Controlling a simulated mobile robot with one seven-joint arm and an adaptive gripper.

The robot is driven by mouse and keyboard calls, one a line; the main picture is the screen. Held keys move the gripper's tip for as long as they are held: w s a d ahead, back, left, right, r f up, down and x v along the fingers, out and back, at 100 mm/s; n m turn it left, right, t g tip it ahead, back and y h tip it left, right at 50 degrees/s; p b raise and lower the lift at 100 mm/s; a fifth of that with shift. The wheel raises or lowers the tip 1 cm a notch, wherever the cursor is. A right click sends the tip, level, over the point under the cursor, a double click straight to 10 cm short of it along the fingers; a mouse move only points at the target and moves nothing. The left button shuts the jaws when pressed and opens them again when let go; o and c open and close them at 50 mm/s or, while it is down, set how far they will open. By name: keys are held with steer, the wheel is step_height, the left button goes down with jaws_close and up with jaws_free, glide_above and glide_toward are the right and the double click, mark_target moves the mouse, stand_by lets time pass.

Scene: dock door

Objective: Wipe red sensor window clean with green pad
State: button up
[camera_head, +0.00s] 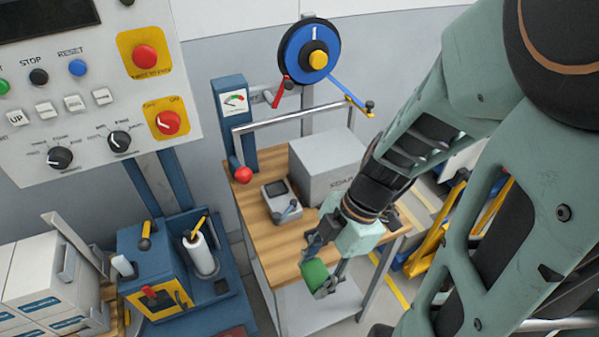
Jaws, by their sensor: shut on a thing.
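My gripper (326,290) is shut on the green pad (315,274) near the front edge of the wooden table (262,228). The pad is a small green block, partly covered by the fingers. I cannot pick out the red sensor window with certainty. A dark red patch shows at the bottom edge on the blue machine (130,250), and a red part (150,293) sits on its yellow plate. The pad is apart from both.
A grey box (328,165) and a small grey device (281,200) stand on the table. A metal rail (295,116) and blue post (234,120) rise behind. A control panel (85,85) hangs upper left. White cartons (45,280) are stacked lower left.

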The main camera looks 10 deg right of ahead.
steer(key=w+d+m+t, duration=0.1)
steer(key=w+m, duration=0.2)
steer(key=w+d+r+m+t, duration=0.1)
steer(key=w+m, duration=0.1)
steer(key=m, duration=0.1)
steer(key=w+d+m+t, duration=0.1)
steer(key=w+d+m, duration=0.1)
steer(key=w, duration=0.1)
steer(key=shift+w+r+m, duration=0.2)
steer(key=shift+w+m, duration=0.1)
steer(key=shift+m, duration=0.1)
steer(key=shift+c, duration=0.2)
steer(key=w+d+r+m+t+h, duration=0.1)
steer(key=w+r+m+h, duration=0.3)
steer(key=w+m, duration=0.8)
steer(key=shift+w+d+r+t, duration=0.15)
steer(key=shift+w+r+t, duration=0.55)
steer(key=shift+r, duration=0.5)
